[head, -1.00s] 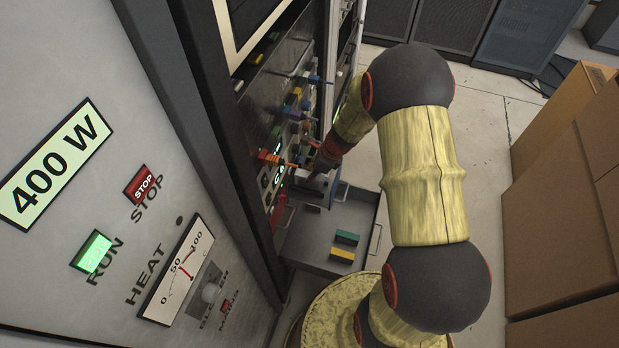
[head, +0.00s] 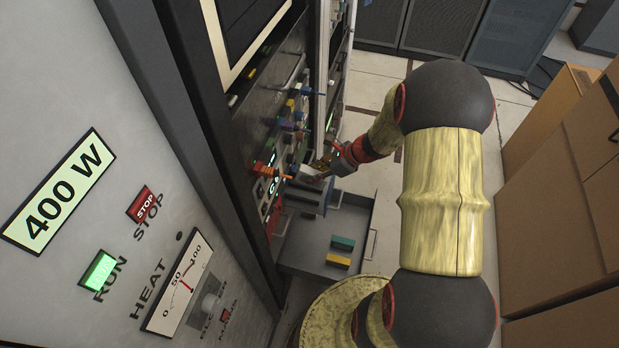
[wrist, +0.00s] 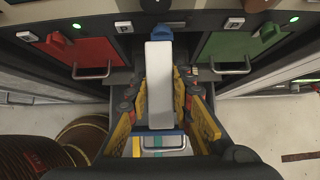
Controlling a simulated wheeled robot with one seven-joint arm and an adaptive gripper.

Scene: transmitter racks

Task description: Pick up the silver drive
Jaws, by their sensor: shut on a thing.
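The silver drive (wrist: 160,82) is a long pale block in the middle of the wrist view, standing out toward the camera between the two yellow-padded fingers. My gripper (wrist: 160,98) is shut on it. In the head view the drive (head: 309,173) shows small and pale at the fingertips of my gripper (head: 321,168), in front of the rack panel and above the open drawer. A blue piece lies close behind the drive; its exact contact with the drive is hidden.
An open grey drawer (head: 352,228) holds a green block (head: 342,243) and a yellow block (head: 338,260). Red (wrist: 85,52) and green (wrist: 232,45) handled panels flank the drive. Cardboard boxes (head: 560,190) stand at the right.

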